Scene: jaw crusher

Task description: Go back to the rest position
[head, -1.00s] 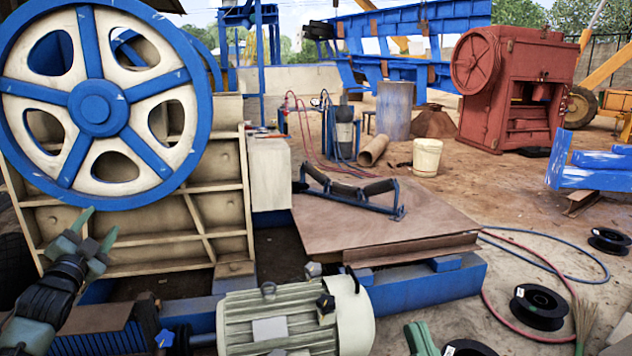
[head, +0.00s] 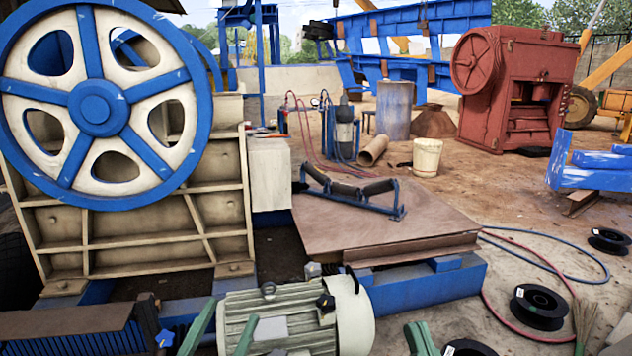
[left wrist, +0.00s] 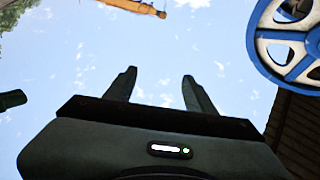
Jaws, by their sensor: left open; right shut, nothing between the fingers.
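My left gripper (head: 223,327) is at the bottom of the head view, its two green fingers apart and pointing up, in front of the grey-green motor (head: 300,318). In the left wrist view its dark fingers (left wrist: 160,82) stand apart against the sky with nothing between them. My right gripper (head: 420,338) shows only as a bit of green at the bottom edge, right of the motor. Its fingers are shut with nothing visible in them. The rest of both arms is below the picture.
The jaw crusher's blue and white flywheel (head: 95,108) rises at left; a wheel (left wrist: 290,45) also shows in the left wrist view. A brown plate (head: 385,220) lies on the blue frame (head: 430,290). Hoses and a black spool (head: 540,305) lie on the ground at right.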

